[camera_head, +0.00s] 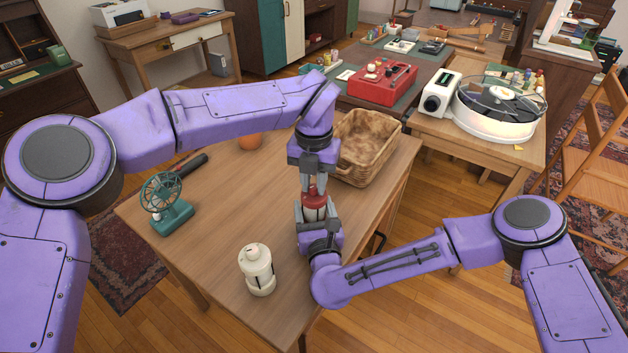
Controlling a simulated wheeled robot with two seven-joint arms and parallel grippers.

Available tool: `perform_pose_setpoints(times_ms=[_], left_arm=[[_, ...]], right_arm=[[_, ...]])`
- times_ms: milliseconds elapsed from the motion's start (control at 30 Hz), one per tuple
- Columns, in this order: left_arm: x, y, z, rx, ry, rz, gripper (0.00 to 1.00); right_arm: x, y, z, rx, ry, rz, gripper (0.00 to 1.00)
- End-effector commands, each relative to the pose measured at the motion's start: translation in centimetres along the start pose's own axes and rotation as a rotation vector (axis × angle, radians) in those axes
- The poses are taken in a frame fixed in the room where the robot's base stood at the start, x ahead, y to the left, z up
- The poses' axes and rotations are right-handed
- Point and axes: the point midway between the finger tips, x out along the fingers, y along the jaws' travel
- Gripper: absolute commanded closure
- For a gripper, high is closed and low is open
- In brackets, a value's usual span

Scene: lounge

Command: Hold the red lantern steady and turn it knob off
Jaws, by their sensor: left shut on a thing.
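My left gripper (313,184) points down from above and is shut on the top of the lantern. My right gripper (317,211) comes from the near side, low at the lantern's body, with a grey finger on either side of it. Whether these fingers press on the lantern is not clear. The knob is hidden.
A cream lantern (257,270) stands at the near edge. A green fan (167,205) and a dark cylinder (188,166) are at left. A wicker basket (367,148) is close behind the grippers, an orange ball (250,141) beyond. The table's left middle is clear.

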Motion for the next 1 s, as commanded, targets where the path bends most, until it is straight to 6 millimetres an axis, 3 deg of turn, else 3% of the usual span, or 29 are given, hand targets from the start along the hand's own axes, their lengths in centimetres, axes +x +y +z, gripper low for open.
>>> perform_pose_setpoints(times_ms=[33, 67, 100, 133, 467, 567, 800, 1000], left_arm=[[-0.2, 0.1, 0.1, -0.001, -0.005, 0.0, 1.0], [-0.2, 0.1, 0.1, -0.001, -0.005, 0.0, 0.66], [-0.2, 0.1, 0.1, -0.001, -0.004, 0.0, 0.53], [-0.1, 0.1, 0.1, -0.001, -0.004, 0.0, 0.49], [-0.6, 0.0, 0.1, -0.001, -0.003, 0.0, 0.49], [-2.3, 0.0, 0.1, -0.001, -0.005, -0.001, 0.49], [-8.4, 0.0, 0.1, -0.001, -0.007, 0.001, 0.49], [-11.6, 0.0, 0.1, -0.001, -0.005, 0.001, 0.49]], right_arm=[[-0.1, 0.0, -0.1, 0.0, 0.003, 0.001, 0.75], [-0.1, 0.0, -0.1, 0.0, 0.003, 0.001, 0.75], [-0.1, 0.0, -0.1, -0.001, 0.003, 0.001, 0.75], [-0.1, 0.0, -0.1, -0.001, 0.003, 0.001, 0.75], [-0.1, 0.0, -0.1, 0.0, 0.002, 0.0, 0.75], [0.0, 0.0, -0.1, 0.0, 0.002, 0.0, 0.75], [0.0, 0.0, -0.1, 0.0, 0.002, 0.0, 0.75], [0.0, 0.0, -0.1, 0.0, 0.002, 0.0, 0.75]])
